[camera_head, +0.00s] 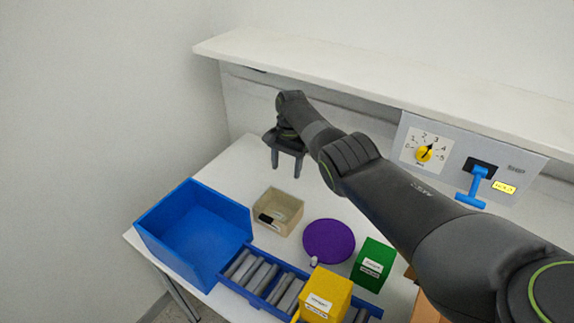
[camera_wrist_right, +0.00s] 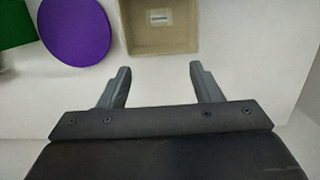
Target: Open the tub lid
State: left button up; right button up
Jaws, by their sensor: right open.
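A beige open-topped tub (camera_head: 291,220) stands on the table, and its near part shows in the wrist view (camera_wrist_right: 160,45). A flat purple disc (camera_head: 328,240) lies to its right; it also shows in the wrist view (camera_wrist_right: 75,30). I cannot tell whether this disc is the tub lid, and no lid shows on the beige tub. My right gripper (camera_head: 287,170) is open and empty, fingers pointing down, behind the tub and apart from it. In the wrist view its fingers (camera_wrist_right: 159,75) have only white table between them. My left gripper is not in view.
A blue bin (camera_head: 196,232) stands at the left. A blue roller tray (camera_head: 262,277), a yellow box (camera_head: 326,296) and a green box (camera_head: 372,263) are in front. A panel with a yellow dial (camera_head: 423,153) and blue handle (camera_head: 474,185) is behind. A shelf (camera_head: 380,80) overhangs the back.

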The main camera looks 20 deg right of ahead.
jog(key=shift+w+d+f, duration=0.15)
jog(key=shift+w+f, duration=0.05)
jog(key=shift+w, duration=0.05)
notch_tip(320, 180, up, 10)
dwell(0.6)
jog(key=shift+f, duration=0.1)
